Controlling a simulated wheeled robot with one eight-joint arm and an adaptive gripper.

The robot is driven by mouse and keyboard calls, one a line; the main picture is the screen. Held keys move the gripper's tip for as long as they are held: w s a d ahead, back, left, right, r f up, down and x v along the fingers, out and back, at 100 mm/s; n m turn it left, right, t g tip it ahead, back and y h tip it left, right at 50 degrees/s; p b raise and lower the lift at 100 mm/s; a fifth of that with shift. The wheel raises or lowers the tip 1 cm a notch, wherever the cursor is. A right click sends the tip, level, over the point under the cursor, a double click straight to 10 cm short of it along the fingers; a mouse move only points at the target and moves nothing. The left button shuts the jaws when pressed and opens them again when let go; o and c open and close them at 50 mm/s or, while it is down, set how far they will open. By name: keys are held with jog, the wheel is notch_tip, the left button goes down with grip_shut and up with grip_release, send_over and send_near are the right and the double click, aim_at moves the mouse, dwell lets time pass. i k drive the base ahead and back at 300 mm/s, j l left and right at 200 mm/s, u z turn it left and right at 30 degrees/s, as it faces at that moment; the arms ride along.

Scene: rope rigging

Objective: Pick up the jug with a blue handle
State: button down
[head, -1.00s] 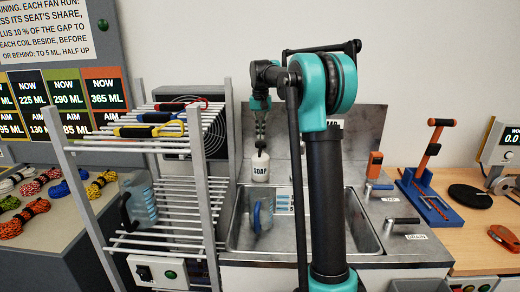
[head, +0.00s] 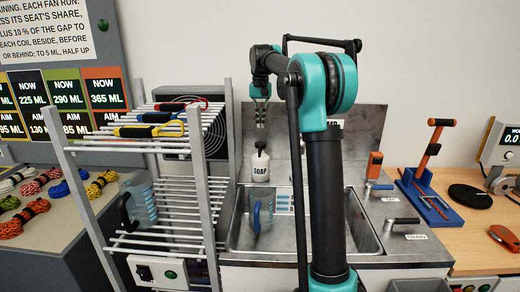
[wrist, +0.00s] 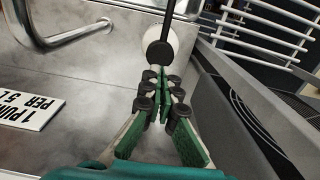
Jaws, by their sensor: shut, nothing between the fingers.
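The jug with a blue handle (head: 256,217) stands in the sink basin, toward its left side; its body is clear with blue marks, and my arm hides part of the basin beside it. My gripper (head: 261,121) is above the soap bottle (head: 260,166), behind and above the jug, and is apart from both. In the wrist view my gripper (wrist: 160,84) has its fingers together with nothing between them. The soap bottle's black top (wrist: 160,53) shows just beyond the fingertips. The jug is not visible in the wrist view.
A wire rack (head: 205,185) stands left of the sink (head: 368,228), holding a jug with a black handle (head: 138,203). The tap (wrist: 65,38) is near my gripper in the wrist view. Tap and drain levers stand at the sink's right. My arm crosses the basin.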

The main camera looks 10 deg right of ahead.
aim_at(261, 195)
jog(key=k, duration=1)
